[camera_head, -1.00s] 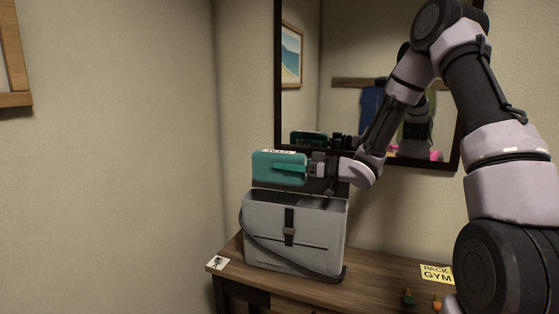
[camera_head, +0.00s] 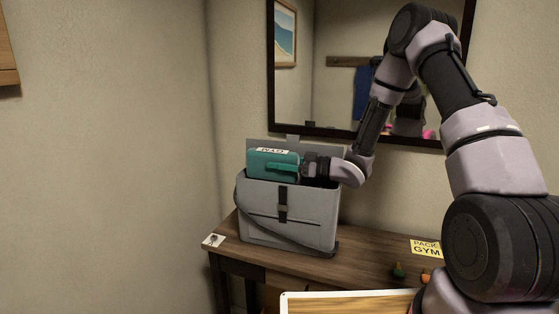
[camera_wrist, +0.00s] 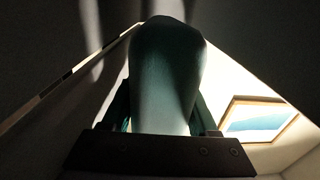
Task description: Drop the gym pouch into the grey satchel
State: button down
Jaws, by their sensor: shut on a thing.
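The gym pouch (camera_head: 262,163) is teal with a white label on top. In the head view its lower part is hidden behind the front wall of the grey satchel (camera_head: 262,204), so it sits partly inside the open top. My gripper (camera_head: 291,166) is shut on the pouch at its right side. The satchel stands upright on the desk with its flap raised behind the pouch. In the wrist view the pouch (camera_wrist: 168,75) fills the middle between the fingers, with dark surfaces around it.
A dark-framed mirror (camera_head: 270,75) hangs behind. A wood-topped, white-edged piece (camera_head: 345,302) shows at the bottom edge.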

jog(key=shift+s+d+f, duration=0.1)
jog(key=shift+s+f, duration=0.1)
jog(key=shift+f, duration=0.3)
jog(key=shift+s+f, duration=0.2)
jog(key=shift+f, duration=0.3)
jog(key=shift+c, duration=0.4)
grip_release()
jog(key=shift+w+r, duration=0.3)
jog(key=shift+r, duration=0.65)
notch_tip(320, 180, up, 2)
jog(key=shift+w+r, duration=0.1)
jog(key=shift+r, duration=5.05)
